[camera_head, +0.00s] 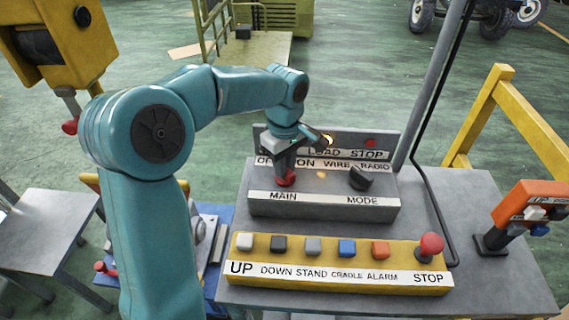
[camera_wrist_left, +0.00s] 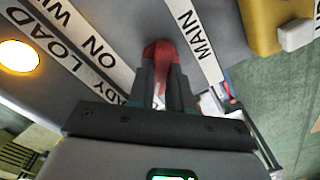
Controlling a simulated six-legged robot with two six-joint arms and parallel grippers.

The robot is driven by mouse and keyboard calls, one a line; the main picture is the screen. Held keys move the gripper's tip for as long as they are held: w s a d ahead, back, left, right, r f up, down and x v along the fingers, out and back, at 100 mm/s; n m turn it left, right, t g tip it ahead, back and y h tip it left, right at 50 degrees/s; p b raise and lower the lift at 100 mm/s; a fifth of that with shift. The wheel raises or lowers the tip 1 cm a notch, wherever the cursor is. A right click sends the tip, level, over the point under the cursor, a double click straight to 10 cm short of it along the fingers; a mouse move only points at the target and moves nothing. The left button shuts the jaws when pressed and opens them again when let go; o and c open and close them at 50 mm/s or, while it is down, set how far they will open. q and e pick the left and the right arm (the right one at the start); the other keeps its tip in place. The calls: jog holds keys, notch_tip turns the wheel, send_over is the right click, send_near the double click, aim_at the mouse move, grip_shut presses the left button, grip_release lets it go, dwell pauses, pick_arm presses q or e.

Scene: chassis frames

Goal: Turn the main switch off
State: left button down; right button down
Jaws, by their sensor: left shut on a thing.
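The main switch is a red knob (camera_head: 285,179) above the MAIN label on a grey control box (camera_head: 320,207). My left gripper (camera_head: 284,168) reaches down onto it from above. In the left wrist view the two fingers of the gripper (camera_wrist_left: 167,90) are shut on the red knob (camera_wrist_left: 160,52), beside the MAIN label (camera_wrist_left: 197,38). The fingers hide part of the knob and part of the label behind it. An amber lamp (camera_wrist_left: 20,56) glows in the left wrist view. My right gripper is not in view.
A black MODE knob (camera_head: 360,179) sits to the right on the same box. In front is a yellow button panel (camera_head: 340,281) with several buttons and a red STOP knob (camera_head: 430,246). An orange pendant (camera_head: 530,205) stands at the right, near a grey pole (camera_head: 432,85).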

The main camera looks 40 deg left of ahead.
pick_arm(q)
jog(key=shift+w+r, duration=0.1)
jog(key=shift+r, duration=0.1)
jog(key=c, duration=1)
grip_release()
jog(key=shift+c, duration=0.2)
jog(key=shift+f, duration=0.1)
notch_tip(320, 180, up, 16)
jog(key=p, duration=0.1)
jog(key=shift+r+p, duration=0.2)
jog(key=shift+p, duration=0.1)
